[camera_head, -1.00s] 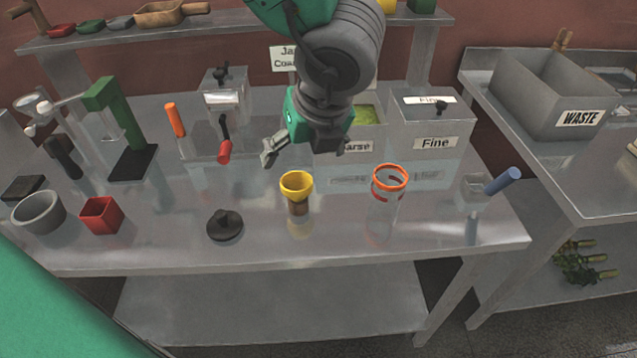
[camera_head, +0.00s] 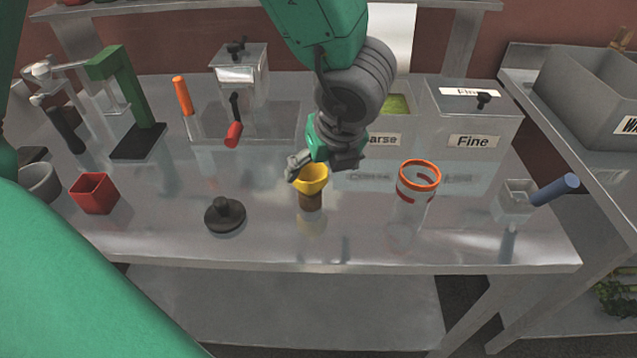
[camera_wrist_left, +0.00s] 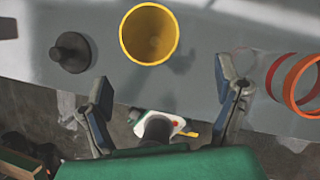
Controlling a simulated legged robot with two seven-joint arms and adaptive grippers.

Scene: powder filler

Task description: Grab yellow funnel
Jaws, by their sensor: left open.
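The yellow funnel (camera_head: 311,179) sits on top of a small brown container (camera_head: 310,200) on the metal table, near the middle of the head view. In the left wrist view the funnel (camera_wrist_left: 149,34) shows from above as a yellow ring, beyond the fingertips. My left gripper (camera_head: 325,163) is just behind and above the funnel in the head view. In the left wrist view its two fingers (camera_wrist_left: 162,98) are spread apart with nothing between them. My right gripper is not in view.
A black knobbed lid (camera_head: 225,215) lies left of the funnel, and a clear jar with an orange rim (camera_head: 418,176) stands to the right. Bins marked Coarse and Fine (camera_head: 472,141) stand behind. A red cup (camera_head: 93,193) is at the left. The table's front edge is close.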

